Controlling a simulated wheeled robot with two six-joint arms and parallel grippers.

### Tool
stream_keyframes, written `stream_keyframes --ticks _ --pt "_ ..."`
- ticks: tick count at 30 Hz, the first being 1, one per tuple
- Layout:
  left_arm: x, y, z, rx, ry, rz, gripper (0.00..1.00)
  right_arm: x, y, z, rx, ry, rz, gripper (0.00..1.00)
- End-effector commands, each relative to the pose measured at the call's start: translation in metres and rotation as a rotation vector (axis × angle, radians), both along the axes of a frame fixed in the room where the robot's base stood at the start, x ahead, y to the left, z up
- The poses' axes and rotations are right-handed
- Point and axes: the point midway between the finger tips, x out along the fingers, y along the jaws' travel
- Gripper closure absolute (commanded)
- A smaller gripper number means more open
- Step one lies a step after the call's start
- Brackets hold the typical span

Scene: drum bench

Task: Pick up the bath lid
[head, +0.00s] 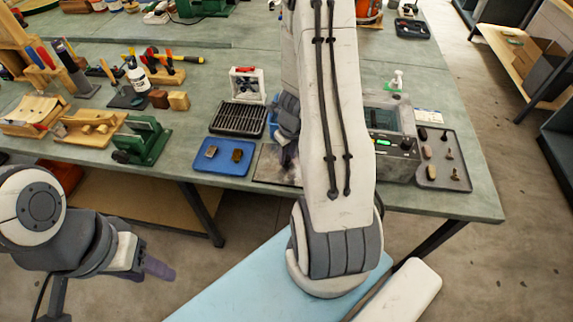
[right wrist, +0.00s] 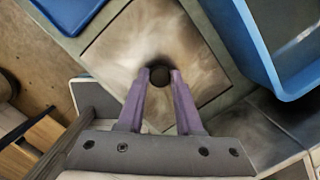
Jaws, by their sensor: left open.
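The bath lid (head: 268,170) is a square, brushed-metal plate near the front edge of the bench, right of the blue tray; my right arm partly covers it in the head view. In the right wrist view the lid (right wrist: 120,50) fills the middle, with a round black knob (right wrist: 159,76) at its centre. The purple fingers of my right gripper (right wrist: 160,78) are on both sides of the knob, very close to it; whether they press on it cannot be told. My left gripper (head: 157,268) is open and empty, over the floor in front of the bench.
A blue tray (head: 203,168) with two small blocks lies left of the lid. A blue bin (right wrist: 262,55) stands close on its right in the wrist view. The grey bath unit (head: 392,150) and a dark tray (head: 437,181) of small parts are further right. A black rack (head: 240,119) stands behind.

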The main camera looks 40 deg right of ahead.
Motion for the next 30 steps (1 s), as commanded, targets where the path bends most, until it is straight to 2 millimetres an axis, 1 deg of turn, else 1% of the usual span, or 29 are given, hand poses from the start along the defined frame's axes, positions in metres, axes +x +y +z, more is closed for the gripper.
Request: stream_keyframes --ticks 9,13,17,24,30 --pt "0.000 0.000 0.000 0.000 0.000 0.000 0.50 0.000 0.000 0.001 -0.001 0.000 0.000 1.00" --pt "0.000 0.000 0.007 0.000 0.000 0.000 0.50 0.000 0.000 0.008 -0.001 -0.001 0.001 1.00" --pt "0.000 0.000 0.025 0.000 0.000 0.000 0.50 0.000 0.000 0.026 -0.001 -0.001 0.001 1.00" --pt "0.000 0.000 0.065 0.000 0.000 0.002 0.50 0.000 0.000 0.069 0.000 0.000 0.001 1.00" --pt "0.000 0.000 0.086 0.000 0.000 0.003 0.50 0.000 0.000 0.093 -0.001 -0.001 0.001 1.00"
